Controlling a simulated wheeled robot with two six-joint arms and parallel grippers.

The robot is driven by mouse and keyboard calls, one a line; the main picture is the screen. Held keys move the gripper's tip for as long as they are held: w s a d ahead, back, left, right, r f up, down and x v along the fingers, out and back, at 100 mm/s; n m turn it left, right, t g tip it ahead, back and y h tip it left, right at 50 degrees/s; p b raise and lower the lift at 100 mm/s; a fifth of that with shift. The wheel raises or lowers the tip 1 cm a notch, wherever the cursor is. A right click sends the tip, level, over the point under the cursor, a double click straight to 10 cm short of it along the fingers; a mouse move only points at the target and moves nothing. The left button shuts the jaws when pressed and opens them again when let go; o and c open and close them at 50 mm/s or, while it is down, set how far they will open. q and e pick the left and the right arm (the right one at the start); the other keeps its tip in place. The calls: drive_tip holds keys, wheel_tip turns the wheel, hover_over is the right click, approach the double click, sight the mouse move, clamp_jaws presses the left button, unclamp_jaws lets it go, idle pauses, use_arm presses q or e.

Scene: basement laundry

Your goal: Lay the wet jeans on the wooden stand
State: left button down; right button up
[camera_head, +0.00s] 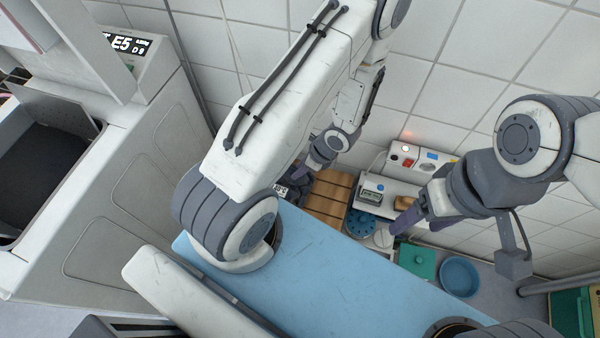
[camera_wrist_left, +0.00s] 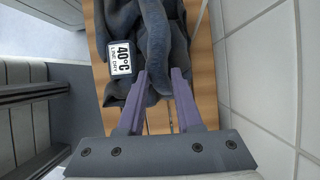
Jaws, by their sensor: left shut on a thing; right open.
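The wet jeans (camera_wrist_left: 150,30) are a dark grey-blue bundle with a white "40°C line dry" tag (camera_wrist_left: 120,58). My left gripper (camera_wrist_left: 160,78) has its purple fingers shut on a fold of them. The wooden stand (camera_head: 329,198) has light brown slats and shows behind the jeans in the left wrist view (camera_wrist_left: 205,90). I cannot tell whether the jeans touch the slats. In the head view my left arm hides most of the jeans. My right gripper (camera_head: 408,218) is open, right of the stand, and I see nothing held in it.
A blue-topped surface (camera_head: 330,280) fills the foreground. Right of the stand are a small display device (camera_head: 372,196), a blue round item (camera_head: 360,223), a teal box (camera_head: 417,261) and a blue basin (camera_head: 460,276). A large white machine (camera_head: 140,190) stands at left; the tiled wall is behind.

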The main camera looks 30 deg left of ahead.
use_arm(q)
wheel_tip(320, 180, down, 3)
drive_tip(key=c, duration=0.6)
unclamp_jaws()
drive_tip(key=shift+o, duration=0.2)
drive_tip(key=shift+r, duration=0.1)
